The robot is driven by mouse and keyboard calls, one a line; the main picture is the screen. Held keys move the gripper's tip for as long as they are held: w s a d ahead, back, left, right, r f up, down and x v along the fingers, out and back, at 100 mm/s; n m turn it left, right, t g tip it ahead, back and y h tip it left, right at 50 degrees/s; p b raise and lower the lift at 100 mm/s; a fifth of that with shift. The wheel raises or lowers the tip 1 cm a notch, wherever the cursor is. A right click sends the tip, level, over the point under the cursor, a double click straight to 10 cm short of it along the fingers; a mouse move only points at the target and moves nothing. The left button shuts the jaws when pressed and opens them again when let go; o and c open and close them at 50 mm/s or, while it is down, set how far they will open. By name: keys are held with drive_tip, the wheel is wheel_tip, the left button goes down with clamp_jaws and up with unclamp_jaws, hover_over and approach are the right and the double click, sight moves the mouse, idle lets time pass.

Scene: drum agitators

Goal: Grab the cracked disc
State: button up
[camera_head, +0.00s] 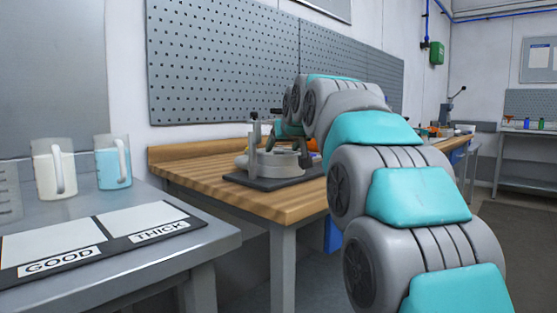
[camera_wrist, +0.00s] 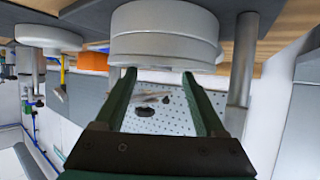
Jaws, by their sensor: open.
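A pale grey round, layered disc-like body (camera_head: 279,161) sits in a stand with a dark base plate (camera_head: 290,178) and upright posts on the wooden bench. In the wrist view the round body (camera_wrist: 165,35) fills the top middle, just beyond my fingertips. My gripper (camera_wrist: 159,72) is open, its two dark green fingers apart and pointing at the lower edge of that body. I see nothing between the fingers but background, and cannot tell if the tips touch the body. I cannot make out a crack. In the head view my arm reaches to the stand and my gripper is hardly distinguishable.
A metal post (camera_wrist: 241,60) stands close to the right of my gripper in the wrist view. An orange object (camera_wrist: 93,61) is to the left. A pegboard backs the bench.

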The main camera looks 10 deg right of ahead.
sight(280, 151)
drive_tip(key=shift+x, duration=1.5)
drive_tip(key=shift+a, duration=0.1)
clamp_jaws()
